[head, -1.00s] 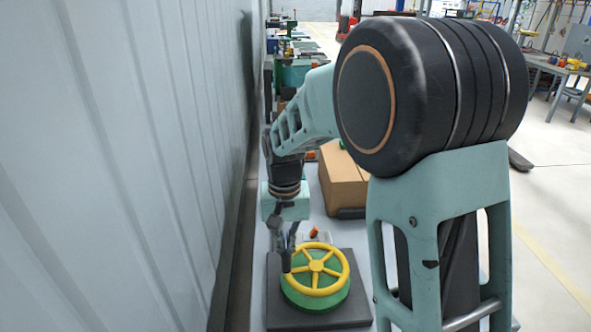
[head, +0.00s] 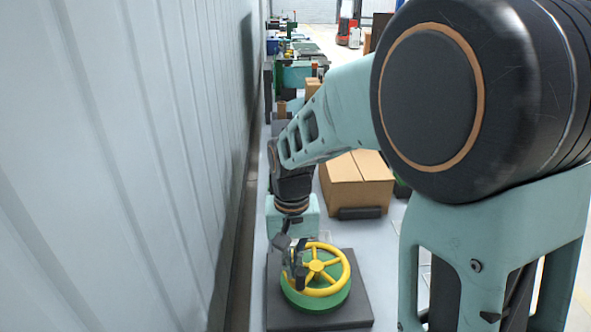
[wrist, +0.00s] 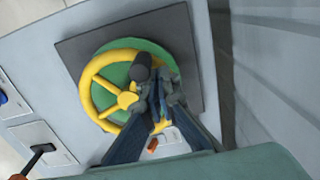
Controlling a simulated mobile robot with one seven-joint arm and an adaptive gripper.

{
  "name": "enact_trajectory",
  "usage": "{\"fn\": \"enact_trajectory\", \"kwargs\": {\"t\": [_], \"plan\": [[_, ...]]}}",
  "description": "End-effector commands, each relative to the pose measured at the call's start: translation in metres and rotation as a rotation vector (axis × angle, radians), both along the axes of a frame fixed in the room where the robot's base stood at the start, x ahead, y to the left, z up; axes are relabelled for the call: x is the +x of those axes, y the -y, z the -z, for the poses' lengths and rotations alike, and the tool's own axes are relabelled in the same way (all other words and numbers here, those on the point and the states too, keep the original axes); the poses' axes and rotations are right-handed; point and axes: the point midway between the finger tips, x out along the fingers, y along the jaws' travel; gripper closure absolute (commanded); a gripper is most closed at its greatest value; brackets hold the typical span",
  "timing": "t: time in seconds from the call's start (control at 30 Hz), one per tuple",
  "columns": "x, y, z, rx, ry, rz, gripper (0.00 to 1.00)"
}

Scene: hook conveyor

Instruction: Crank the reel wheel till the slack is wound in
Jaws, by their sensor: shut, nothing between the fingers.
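The reel wheel (head: 337,264) is a yellow spoked ring on a round green drum (head: 318,303), set on a dark square plate (head: 355,317). It also shows in the wrist view (wrist: 93,95). My gripper (head: 297,280) is at the left part of the wheel's rim in the head view. In the wrist view my gripper (wrist: 156,92) covers the right part of the wheel and hides some rim and spokes. Its fingers are shut with nothing visible between them. Whether they touch the rim, I cannot tell. No slack line can be made out.
A cardboard box (head: 357,180) stands behind the wheel on the grey surface. A corrugated wall (head: 120,160) runs close along the left.

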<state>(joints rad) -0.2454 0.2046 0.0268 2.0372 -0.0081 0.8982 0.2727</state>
Motion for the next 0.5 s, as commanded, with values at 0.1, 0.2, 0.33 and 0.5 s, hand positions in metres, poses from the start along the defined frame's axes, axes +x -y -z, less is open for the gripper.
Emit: {"fn": "enact_trajectory", "kwargs": {"t": [0.1, 0.2, 0.33, 0.5], "plan": [[-0.012, 0.007, 0.001, 0.000, -0.003, 0.001, 1.00], [-0.017, 0.009, 0.001, 0.000, -0.003, 0.001, 1.00], [-0.018, 0.010, 0.001, 0.000, -0.004, 0.000, 1.00], [-0.018, 0.010, 0.001, 0.000, -0.003, 0.001, 1.00]]}}
